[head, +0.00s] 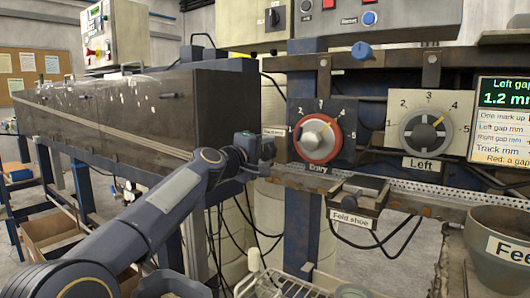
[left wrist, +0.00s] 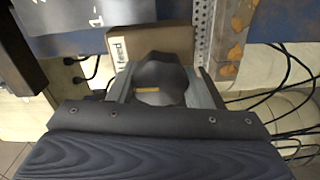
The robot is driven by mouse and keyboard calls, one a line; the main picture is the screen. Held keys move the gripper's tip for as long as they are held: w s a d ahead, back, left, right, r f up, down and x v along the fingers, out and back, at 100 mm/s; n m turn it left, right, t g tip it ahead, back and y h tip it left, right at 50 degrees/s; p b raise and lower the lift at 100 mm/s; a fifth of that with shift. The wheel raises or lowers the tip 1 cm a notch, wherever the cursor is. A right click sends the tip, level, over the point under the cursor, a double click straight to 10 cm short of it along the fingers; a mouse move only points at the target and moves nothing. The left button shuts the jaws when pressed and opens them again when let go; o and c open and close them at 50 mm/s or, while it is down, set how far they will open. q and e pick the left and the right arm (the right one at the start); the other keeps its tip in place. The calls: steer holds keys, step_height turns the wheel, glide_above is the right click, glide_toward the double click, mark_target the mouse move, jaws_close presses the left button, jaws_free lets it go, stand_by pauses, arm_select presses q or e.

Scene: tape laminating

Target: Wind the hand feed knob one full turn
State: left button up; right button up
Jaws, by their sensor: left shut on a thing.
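The hand feed knob (left wrist: 160,75) is dark and lobed, with a short yellow mark, in the left wrist view. It sits between the two fingers of my left gripper (left wrist: 163,88), which is shut on it. A label (left wrist: 119,50) reading "feed" is beside the knob. In the head view my left gripper (head: 262,150) is at the panel's left end, left of the red Entry dial (head: 317,137). There the gripper hides most or all of the knob. The hand feed label (head: 273,131) shows just above the gripper. My right gripper is in neither view.
A grey Left dial (head: 424,131) and a screen (head: 503,117) reading "Left gap 1.2 mm" are to the right. A Felt shoe label (head: 353,218) and a grey pot (head: 497,247) are lower. Black cables hang below the knob. A long dark machine housing (head: 140,110) extends left.

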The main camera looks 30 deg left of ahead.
arm_select(q)
steer(key=o, duration=0.7)
steer(key=s+b, duration=0.1)
steer(key=s, duration=0.6)
steer(key=shift+s+a, duration=0.3)
steer(key=shift+s, duration=0.1)
steer(key=shift+f, duration=0.1)
